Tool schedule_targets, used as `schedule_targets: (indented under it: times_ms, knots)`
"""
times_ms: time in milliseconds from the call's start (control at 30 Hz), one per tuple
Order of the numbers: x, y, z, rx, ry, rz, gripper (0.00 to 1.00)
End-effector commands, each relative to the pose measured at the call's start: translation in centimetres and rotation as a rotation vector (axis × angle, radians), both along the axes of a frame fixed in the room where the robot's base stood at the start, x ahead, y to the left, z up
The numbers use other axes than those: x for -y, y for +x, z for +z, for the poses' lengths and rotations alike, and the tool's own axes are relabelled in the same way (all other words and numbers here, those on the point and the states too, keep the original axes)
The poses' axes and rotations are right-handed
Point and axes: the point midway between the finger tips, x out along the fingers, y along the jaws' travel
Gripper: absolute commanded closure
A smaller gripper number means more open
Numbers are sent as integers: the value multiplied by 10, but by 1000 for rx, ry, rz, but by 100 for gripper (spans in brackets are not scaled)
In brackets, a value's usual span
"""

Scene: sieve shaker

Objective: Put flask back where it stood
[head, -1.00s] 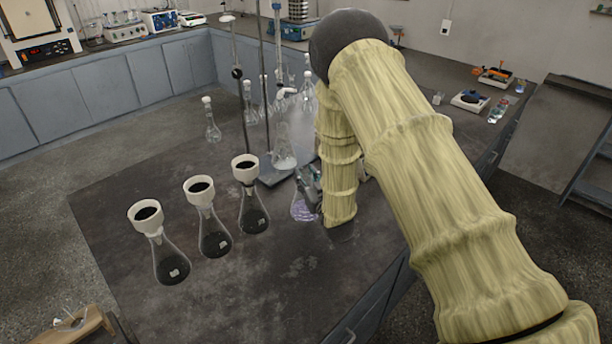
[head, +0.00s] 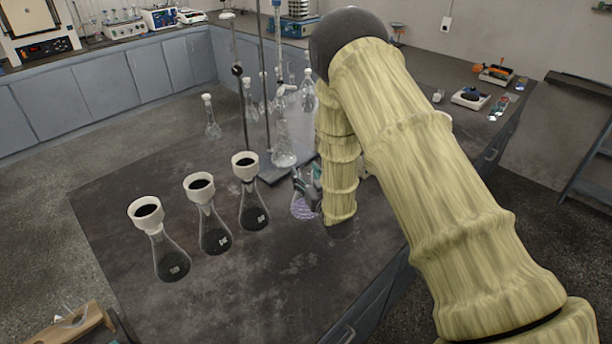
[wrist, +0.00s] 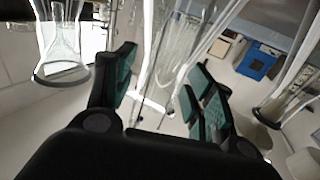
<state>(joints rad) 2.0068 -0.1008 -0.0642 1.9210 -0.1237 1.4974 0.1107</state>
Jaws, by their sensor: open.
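A flask with pale purple liquid (head: 303,207) stands on the dark bench, partly hidden by my gripper and arm. My gripper (head: 308,180) is at its upper part, with the neck hidden in the head view. In the wrist view the jaws of my gripper (wrist: 165,78) are spread apart. Clear glass (wrist: 180,45) shows beyond and between the fingers; I cannot tell which vessel it is, or whether a finger touches the flask.
Three flasks with white-rimmed funnels and dark contents (head: 215,228) stand in a row to the left. A burette stand (head: 272,172) with a clear flask (head: 283,150) is close behind my gripper. A stoppered flask (head: 211,120) stands further back. The front bench surface is clear.

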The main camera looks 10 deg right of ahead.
Motion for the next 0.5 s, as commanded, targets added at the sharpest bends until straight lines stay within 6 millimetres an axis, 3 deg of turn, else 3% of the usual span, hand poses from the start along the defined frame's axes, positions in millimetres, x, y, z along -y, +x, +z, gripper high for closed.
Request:
schedule_targets:
  times_ms: [167, 500]
  knots:
    - [3, -16, -1, -1, 0, -1, 46]
    - [15, -77, -2, -2, 0, -1, 46]
